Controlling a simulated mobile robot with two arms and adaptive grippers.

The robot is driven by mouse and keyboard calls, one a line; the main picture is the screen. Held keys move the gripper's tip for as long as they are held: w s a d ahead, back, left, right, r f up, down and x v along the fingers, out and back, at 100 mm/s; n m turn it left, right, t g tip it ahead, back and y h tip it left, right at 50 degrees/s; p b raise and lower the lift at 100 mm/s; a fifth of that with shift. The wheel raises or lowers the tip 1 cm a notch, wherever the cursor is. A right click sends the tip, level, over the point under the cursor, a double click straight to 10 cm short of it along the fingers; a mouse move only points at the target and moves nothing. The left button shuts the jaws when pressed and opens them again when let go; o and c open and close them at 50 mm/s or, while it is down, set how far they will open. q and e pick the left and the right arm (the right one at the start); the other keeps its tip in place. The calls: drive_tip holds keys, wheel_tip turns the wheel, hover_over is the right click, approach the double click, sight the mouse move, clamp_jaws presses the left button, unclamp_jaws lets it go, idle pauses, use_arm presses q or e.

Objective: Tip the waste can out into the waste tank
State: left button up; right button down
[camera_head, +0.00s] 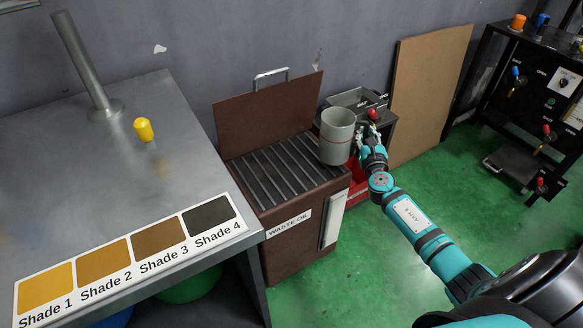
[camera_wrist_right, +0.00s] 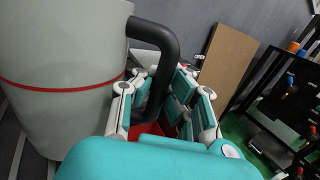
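The waste can (camera_head: 337,137) is a grey cylinder with a red band and looks upright over the right end of the slatted grate; I cannot tell whether it touches the bars. In the right wrist view the can (camera_wrist_right: 60,70) fills the left side, and its black handle (camera_wrist_right: 160,45) runs down between my fingers. My right gripper (camera_head: 368,135) is at the can's right side, its fingers closed around the handle (camera_wrist_right: 163,95). The waste tank (camera_head: 290,245) is a brown box labelled "WASTE OIL", its lid (camera_head: 265,110) raised and its grate exposed. My left gripper is out of view.
A grey bench (camera_head: 110,160) with shade swatches and a yellow knob stands left of the tank. A red container (camera_head: 357,185) and a dark unit (camera_head: 385,125) are right of the tank. A brown board (camera_head: 430,90) leans on the wall. Green floor lies open at right.

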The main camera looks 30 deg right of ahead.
drive_tip(key=shift+w+d, duration=0.2)
drive_tip(key=shift+w, duration=0.5)
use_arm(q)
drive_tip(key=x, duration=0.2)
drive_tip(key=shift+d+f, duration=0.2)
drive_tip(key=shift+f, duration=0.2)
use_arm(e)
drive_tip(key=shift+a+r, duration=0.1)
drive_tip(key=shift+r, duration=0.05)
